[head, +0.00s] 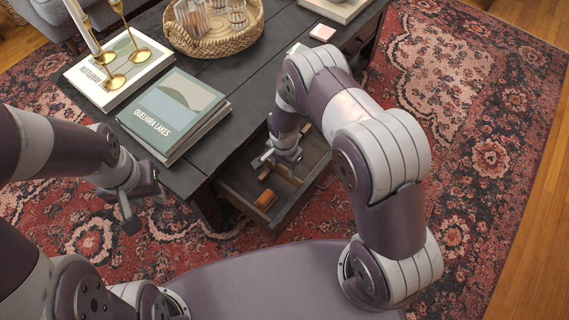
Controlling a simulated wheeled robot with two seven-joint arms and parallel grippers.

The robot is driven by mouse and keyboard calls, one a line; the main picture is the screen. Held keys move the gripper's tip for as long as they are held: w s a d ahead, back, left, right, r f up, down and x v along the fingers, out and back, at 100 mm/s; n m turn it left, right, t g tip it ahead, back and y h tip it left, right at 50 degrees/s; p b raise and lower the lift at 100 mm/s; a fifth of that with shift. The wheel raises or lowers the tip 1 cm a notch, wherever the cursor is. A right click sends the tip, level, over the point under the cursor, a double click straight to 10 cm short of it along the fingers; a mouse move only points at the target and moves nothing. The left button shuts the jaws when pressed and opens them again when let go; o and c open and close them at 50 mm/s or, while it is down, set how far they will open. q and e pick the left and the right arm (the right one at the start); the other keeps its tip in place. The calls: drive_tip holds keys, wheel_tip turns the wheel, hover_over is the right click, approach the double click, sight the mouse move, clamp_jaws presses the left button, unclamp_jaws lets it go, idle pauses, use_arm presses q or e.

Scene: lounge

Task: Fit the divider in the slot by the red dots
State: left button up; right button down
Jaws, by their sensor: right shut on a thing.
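An open drawer (230,190) juts out from the near side of the dark coffee table. My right gripper (272,166) reaches down over the drawer and is shut on the divider (283,184), a thin wooden piece that is largely hidden by the gripper and shadow. I cannot tell whether the divider touches the drawer floor or sits in a slot. The red dots cannot be made out at this size. My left gripper (143,207) hangs left of the drawer, above the rug, apart from the table; its fingers look spread and empty.
An orange-brown item (265,200) lies in the drawer's near part. On the table (262,85) are a stack of books (174,115), another book with gold candleholders (120,68), and a wicker tray (213,43) with glassware. Patterned rug (470,150) surrounds the table.

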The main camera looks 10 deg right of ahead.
sight(284, 171)
drive_tip(key=shift+f+b, duration=1.05)
drive_tip(key=shift+f, duration=0.55)
drive_tip(key=shift+c, duration=1.7)
unclamp_jaws()
wheel_tip(284, 171, up, 6)
drive_tip(key=p, duration=0.5)
drive_tip(key=shift+p, duration=0.4)
drive_tip(key=shift+r, duration=0.1)
